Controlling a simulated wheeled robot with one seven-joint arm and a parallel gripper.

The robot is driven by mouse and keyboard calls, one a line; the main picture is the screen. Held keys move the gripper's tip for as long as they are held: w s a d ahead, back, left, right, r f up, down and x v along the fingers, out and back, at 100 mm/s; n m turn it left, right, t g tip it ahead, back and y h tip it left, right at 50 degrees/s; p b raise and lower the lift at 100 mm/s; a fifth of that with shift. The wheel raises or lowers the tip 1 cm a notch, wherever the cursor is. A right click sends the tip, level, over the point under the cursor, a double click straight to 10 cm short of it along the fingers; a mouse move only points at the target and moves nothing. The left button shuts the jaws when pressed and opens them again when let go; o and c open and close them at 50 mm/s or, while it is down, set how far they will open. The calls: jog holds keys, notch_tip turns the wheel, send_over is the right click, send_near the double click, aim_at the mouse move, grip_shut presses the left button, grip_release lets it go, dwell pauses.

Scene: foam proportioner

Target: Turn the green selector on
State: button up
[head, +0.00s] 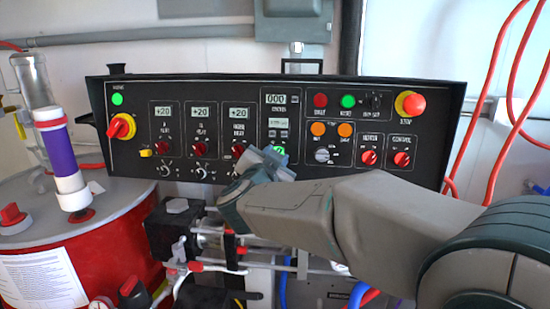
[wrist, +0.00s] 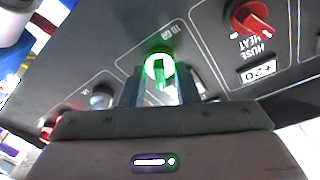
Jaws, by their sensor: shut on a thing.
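The green selector (head: 279,149) is a glowing knob low on the black control panel (head: 205,92), under the small counter display. In the wrist view the selector (wrist: 159,67) is lit bright green, with its grip bar pointing roughly up and down the picture. My gripper (head: 272,157) is at the panel face, and its fingers are shut on the selector. In the wrist view my gripper (wrist: 161,84) has one finger on each side of the bar. The fingers hide part of the label around the selector.
A red hose heat knob (wrist: 250,17) sits close beside the selector. A red-and-yellow stop button (head: 411,103) and a red rotary switch (head: 121,128) are at the panel's ends. A red drum (head: 110,262) stands left, and pipes and hoses run below the panel.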

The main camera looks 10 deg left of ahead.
jog(key=o, duration=0.6)
jog(key=shift+a, duration=0.1)
jog(key=shift+s, duration=0.1)
jog(key=s, duration=1.3)
jog(key=shift+s+a, duration=0.35)
